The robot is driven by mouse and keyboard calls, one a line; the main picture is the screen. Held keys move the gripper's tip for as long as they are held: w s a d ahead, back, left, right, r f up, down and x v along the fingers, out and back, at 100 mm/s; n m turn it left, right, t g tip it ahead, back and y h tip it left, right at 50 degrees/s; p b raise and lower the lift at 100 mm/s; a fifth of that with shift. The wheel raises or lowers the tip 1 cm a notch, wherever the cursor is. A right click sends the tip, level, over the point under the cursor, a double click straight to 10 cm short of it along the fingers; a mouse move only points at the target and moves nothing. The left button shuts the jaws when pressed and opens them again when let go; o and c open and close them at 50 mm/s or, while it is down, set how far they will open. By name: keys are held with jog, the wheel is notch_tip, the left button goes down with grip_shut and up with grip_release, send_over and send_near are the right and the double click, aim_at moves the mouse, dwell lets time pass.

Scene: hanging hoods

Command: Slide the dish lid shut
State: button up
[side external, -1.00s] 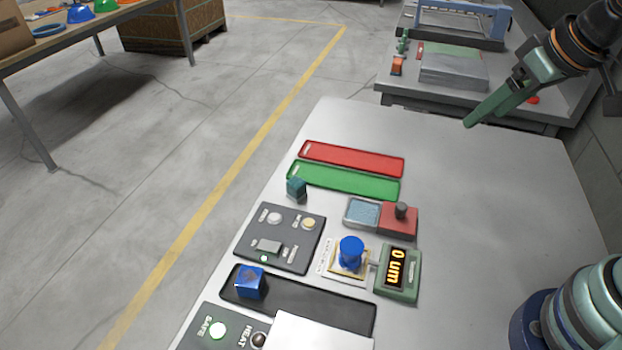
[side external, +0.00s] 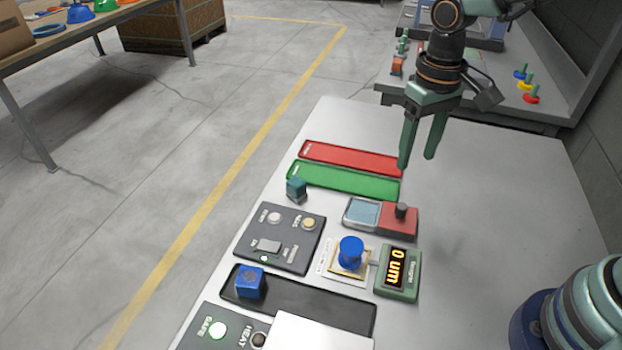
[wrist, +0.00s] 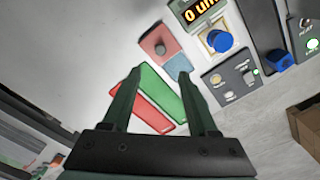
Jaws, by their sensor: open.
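The dish (side external: 363,212) is a small grey-rimmed tray with a pale blue inside, on the grey table. Its red lid (side external: 398,221) with a dark upright knob (side external: 401,211) sits at the dish's right side, and the blue inside is uncovered. In the wrist view the lid (wrist: 152,40) and dish (wrist: 176,64) lie beyond my fingertips. My gripper (side external: 416,160) is open and empty, pointing down above the table, behind the dish and near the right ends of the red and green trays. It also shows in the wrist view (wrist: 158,74).
A red tray (side external: 352,159) and a green tray (side external: 345,180) lie behind the dish. A teal block (side external: 296,188), a button panel (side external: 280,238), a blue knob (side external: 351,252) and a "0 um" display (side external: 397,272) stand nearby.

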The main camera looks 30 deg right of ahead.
aim_at(401, 205)
notch_tip(401, 205, down, 12)
jog(key=shift+f, duration=0.1)
dwell(0.5)
jog(key=shift+c, duration=0.2)
grip_shut()
jog(key=shift+a, duration=0.1)
dwell(1.1)
